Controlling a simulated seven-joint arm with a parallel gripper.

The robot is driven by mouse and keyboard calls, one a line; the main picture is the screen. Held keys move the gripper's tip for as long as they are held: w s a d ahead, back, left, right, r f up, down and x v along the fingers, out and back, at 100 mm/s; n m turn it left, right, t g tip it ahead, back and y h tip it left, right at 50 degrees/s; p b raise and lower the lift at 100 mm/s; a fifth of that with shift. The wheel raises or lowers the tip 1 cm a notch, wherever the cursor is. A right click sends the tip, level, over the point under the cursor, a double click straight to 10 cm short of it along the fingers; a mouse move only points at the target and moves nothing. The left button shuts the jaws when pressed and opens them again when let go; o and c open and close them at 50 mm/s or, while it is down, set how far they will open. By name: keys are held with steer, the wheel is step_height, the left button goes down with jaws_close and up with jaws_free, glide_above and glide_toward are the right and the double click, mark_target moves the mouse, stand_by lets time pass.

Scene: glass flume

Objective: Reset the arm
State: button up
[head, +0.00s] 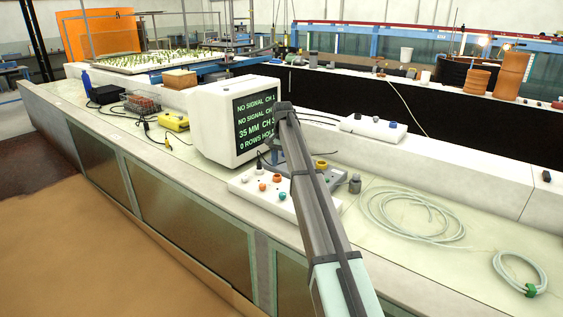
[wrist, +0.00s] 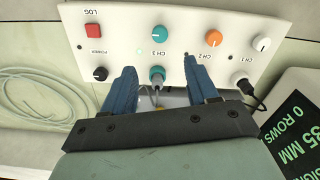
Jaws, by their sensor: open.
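My gripper (wrist: 160,78) is open in the wrist view, its two blue fingers apart over the white control panel (wrist: 130,35). In the head view my arm reaches over the bench from below and largely hides the gripper. The panel (head: 243,190) lies beside the white monitor (head: 218,122), whose screen reads no signal on two channels and "35 MM" for CH 3.
A black plug (wrist: 246,88) sits at CH 1. Coiled pale tubing (head: 410,218) lies right of my arm, with a smaller coil (head: 520,272) nearer. A yellow box (head: 174,122) and cables lie left of the monitor. A white box (head: 374,127) sits on the ledge behind.

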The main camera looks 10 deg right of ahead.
steer(key=s+a+f+y, duration=0.1)
steer(key=s+a+f, duration=0.4)
steer(key=s+f, duration=0.35)
steer(key=s+d+f+n+g, duration=0.2)
steer(key=s+f, duration=2.6)
steer(key=f, duration=0.4)
steer(key=s+d+f+n+g, duration=0.1)
steer(key=s+f, duration=0.4)
steer(key=s, duration=0.7)
steer(key=s+d+f+n+g, duration=0.1)
steer(key=s+f, duration=0.4)
steer(key=s, duration=0.7)
steer(key=s+d+f+n+g+h, duration=0.1)
steer(key=s+d+f, duration=0.3)
steer(key=s, duration=0.9)
step_height(320, 180, down, 2)
steer(key=shift+d+f+n+g, duration=0.1)
steer(key=shift+d+n+g, duration=0.15)
steer(key=shift+n+g, duration=0.5)
